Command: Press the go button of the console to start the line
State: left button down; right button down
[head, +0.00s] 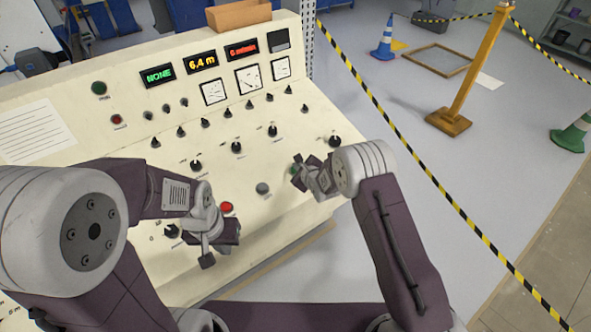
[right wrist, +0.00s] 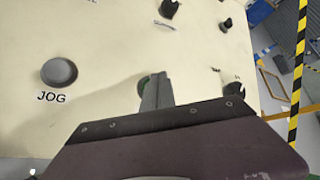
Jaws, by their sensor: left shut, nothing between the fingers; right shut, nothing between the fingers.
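The console (head: 130,120) is a cream sloped panel with knobs, dials and buttons. A green button (head: 295,168) sits at its right front, partly hidden by my right gripper (head: 302,178). In the right wrist view this green button (right wrist: 143,84) shows beside and behind the shut fingers (right wrist: 157,90); its label is hidden, and I cannot tell whether the fingers touch it. The right gripper is shut and empty. My left gripper (head: 213,250) is shut and empty over the front of the panel, just below a red button (head: 227,208).
A grey button marked JOG (right wrist: 59,72) lies left of the green one. Black knobs (head: 273,131) stand above. The display (head: 158,75) reads NONE; another (head: 202,62) reads 6.4 m. Black-yellow tape (head: 400,140) runs along the right side.

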jog(key=shift+f, duration=0.1)
jog(key=shift+w+f+b, duration=0.1)
jog(key=shift+f+b, duration=0.2)
jog(key=shift+b, duration=0.15)
jog(key=shift+a+f+b, duration=0.1)
jog(key=shift+f+b, duration=0.4)
dwell(0.7)
jog(key=shift+r, duration=0.15)
jog(key=shift+r+p, duration=0.65)
jog(key=shift+r, duration=0.05)
jog(key=r+p, duration=0.2)
jog(key=r, duration=0.1)
jog(key=s+d+r+p, duration=0.1)
jog(key=r+p, duration=0.1)
jog(key=shift+s, duration=0.1)
dwell(0.5)
